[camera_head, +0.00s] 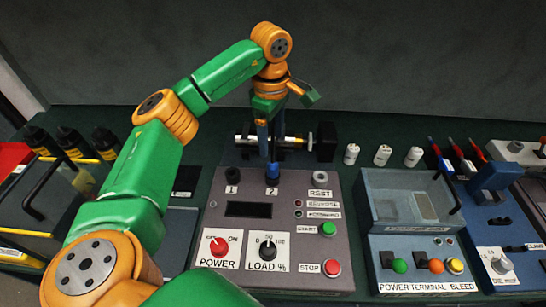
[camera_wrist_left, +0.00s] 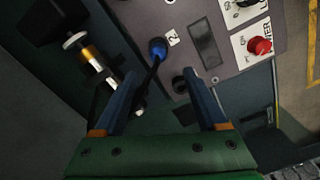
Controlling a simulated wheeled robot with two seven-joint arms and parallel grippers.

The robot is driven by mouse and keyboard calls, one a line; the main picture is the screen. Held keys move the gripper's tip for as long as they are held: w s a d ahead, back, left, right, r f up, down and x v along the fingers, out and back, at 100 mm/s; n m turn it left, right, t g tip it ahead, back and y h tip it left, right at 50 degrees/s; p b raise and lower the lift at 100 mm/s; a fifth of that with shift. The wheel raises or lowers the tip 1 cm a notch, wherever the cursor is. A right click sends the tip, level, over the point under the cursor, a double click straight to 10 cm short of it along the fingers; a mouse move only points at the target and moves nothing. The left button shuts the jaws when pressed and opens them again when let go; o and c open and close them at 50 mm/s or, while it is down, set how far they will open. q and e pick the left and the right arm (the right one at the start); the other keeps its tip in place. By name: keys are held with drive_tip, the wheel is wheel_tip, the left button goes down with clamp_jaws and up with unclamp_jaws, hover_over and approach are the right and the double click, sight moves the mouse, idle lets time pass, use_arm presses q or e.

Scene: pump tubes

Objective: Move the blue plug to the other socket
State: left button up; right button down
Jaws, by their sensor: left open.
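The blue plug (camera_head: 272,172) stands in the socket marked 2 at the back of the grey control panel (camera_head: 225,228). It also shows in the left wrist view (camera_wrist_left: 157,46), with a black cable running from it toward my gripper. The other socket (camera_head: 232,174), marked 1, is a dark ring to the left of it and looks empty; it shows in the wrist view (camera_wrist_left: 180,84) too. My left gripper (camera_head: 269,148) is open above the back of the panel, pointing down; its two fingers (camera_wrist_left: 163,82) are apart with nothing clamped between them. My right gripper is out of view.
A metal cylinder assembly (camera_head: 293,141) with black blocks lies behind the panel, close to my left gripper. Several white cylinders (camera_head: 383,155) stand right of it. A blue terminal box (camera_head: 410,210) sits right of the panel. A tool tray (camera_head: 55,195) is at left.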

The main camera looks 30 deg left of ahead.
use_arm(q)
drive_tip(key=b, duration=0.3)
hover_over(272, 162)
drive_tip(key=f, duration=0.4)
drive_tip(key=shift+s, duration=0.2)
drive_tip(key=shift+w+f, duration=0.2)
drive_tip(key=shift+f, duration=0.15)
wheel_tip(272, 162, down, 6)
drive_tip(key=shift+s+r+p, duration=0.1)
drive_tip(key=shift+p, duration=0.9)
drive_tip(key=shift+f, duration=0.4)
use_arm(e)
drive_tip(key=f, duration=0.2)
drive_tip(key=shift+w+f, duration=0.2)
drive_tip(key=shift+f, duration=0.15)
use_arm(q)
clamp_jaws()
drive_tip(key=shift+r+p, duration=0.3)
drive_tip(key=shift+r, duration=0.15)
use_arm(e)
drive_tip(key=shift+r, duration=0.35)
use_arm(q)
drive_tip(key=shift+d+r, duration=0.1)
drive_tip(key=shift+r, duration=0.15)
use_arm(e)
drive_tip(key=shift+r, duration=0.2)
